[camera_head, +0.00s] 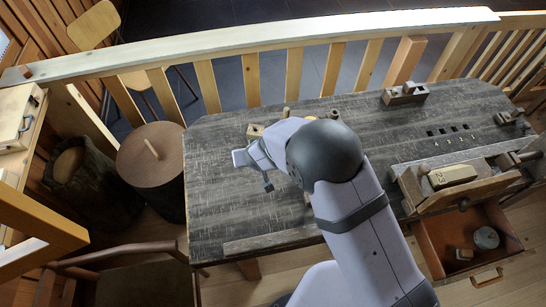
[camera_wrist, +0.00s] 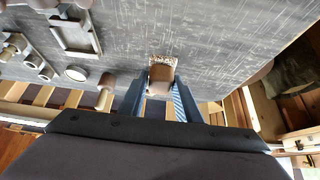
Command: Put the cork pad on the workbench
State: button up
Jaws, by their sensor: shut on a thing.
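My gripper (camera_wrist: 160,88) shows in the wrist view with its two blue fingers closed on a small brown piece with a pale speckled edge, which looks like the cork pad (camera_wrist: 161,76). The dark, scratched workbench top (camera_wrist: 220,38) fills the view behind it. I cannot tell whether the pad touches the bench or is held above it. In the head view the workbench (camera_head: 222,205) spans the middle, and my arm reaches over its left half.
A grey metal frame (camera_wrist: 75,37) and small turned pieces lie on the bench. A wooden block (camera_head: 405,93) stands at the back, and a vise with a block (camera_head: 452,176) at the right. An open drawer (camera_head: 432,238) juts out at the front right. The bench's left part is clear.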

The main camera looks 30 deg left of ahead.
notch_tip(320, 180, down, 4)
jog(key=shift+f+b, duration=0.1)
jog(key=shift+b, duration=0.85)
jog(key=shift+f, duration=0.1)
jog(key=shift+f+b, duration=1)
jog(key=shift+f, duration=0.75)
jog(key=shift+f, duration=0.1)
jog(key=o, duration=1)
